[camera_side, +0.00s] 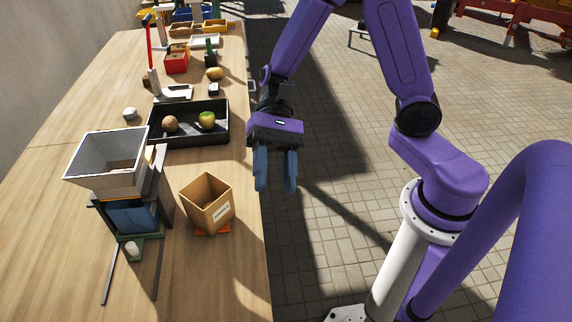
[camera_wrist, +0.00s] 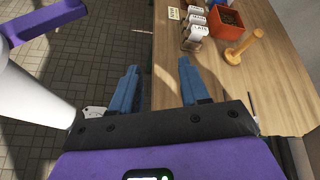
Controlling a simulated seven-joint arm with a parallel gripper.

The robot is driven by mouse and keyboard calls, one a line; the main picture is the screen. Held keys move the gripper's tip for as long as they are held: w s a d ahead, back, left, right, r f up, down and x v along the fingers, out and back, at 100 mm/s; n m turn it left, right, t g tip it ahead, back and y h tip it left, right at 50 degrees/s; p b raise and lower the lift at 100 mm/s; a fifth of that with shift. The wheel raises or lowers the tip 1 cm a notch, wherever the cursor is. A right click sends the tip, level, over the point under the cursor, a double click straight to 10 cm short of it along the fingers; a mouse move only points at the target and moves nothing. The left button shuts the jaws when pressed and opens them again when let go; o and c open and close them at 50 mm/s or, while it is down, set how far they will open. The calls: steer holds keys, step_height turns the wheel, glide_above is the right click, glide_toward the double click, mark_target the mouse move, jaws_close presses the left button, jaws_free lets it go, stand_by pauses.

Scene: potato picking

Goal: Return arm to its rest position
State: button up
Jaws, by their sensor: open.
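My gripper (camera_side: 276,188) hangs just off the right edge of the wooden table in the side view, with its two blue fingers pointing down. In the wrist view my gripper (camera_wrist: 158,68) has its fingers spread apart with nothing between them.
An open cardboard box (camera_side: 208,205) and a grey hopper on a stand (camera_side: 105,175) are at the table's near end. Behind the tray are a red bin (camera_side: 176,64) and a yellowish potato (camera_side: 215,73).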

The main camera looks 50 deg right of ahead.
steer(key=s+d+r+n+t+h, duration=0.1)
steer(key=s+d+n+t+h, duration=0.7)
steer(key=d+n, duration=0.5)
steer(key=s+n+h, duration=0.1)
steer(key=s+n, duration=0.1)
steer(key=n, duration=0.3)
steer(key=shift+d+h, duration=0.3)
steer(key=shift+d, duration=0.1)
stand_by(0.9)
